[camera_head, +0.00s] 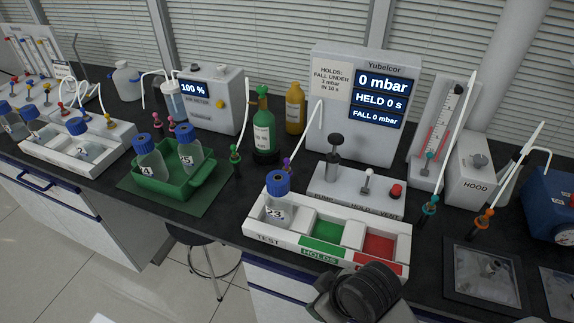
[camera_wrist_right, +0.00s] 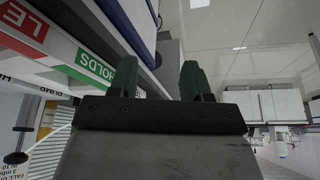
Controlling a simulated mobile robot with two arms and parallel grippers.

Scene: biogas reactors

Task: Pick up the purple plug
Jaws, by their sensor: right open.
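The purple plug (camera_head: 287,164) is a small piece at the lower end of a white tube. It sits behind the blue-capped bottle 23 (camera_head: 278,208), which partly hides it. The bottle stands in the TEST compartment of the white tray (camera_head: 262,238). My right arm shows as a dark wrist at the bottom of the head view, in front of the tray. In the right wrist view my right gripper (camera_wrist_right: 160,80) has its two dark green fingers apart with nothing between them. It is below and in front of the tray, well away from the plug. My left gripper is not in view.
The pump block (camera_head: 352,190) stands behind the tray, with the display (camera_head: 365,100) reading 0 mbar. Green (camera_head: 235,154), teal (camera_head: 429,208) and orange (camera_head: 484,222) plugs stand nearby. A green tray (camera_head: 170,185) holds two bottles. A green bottle (camera_head: 263,130) stands behind the purple plug.

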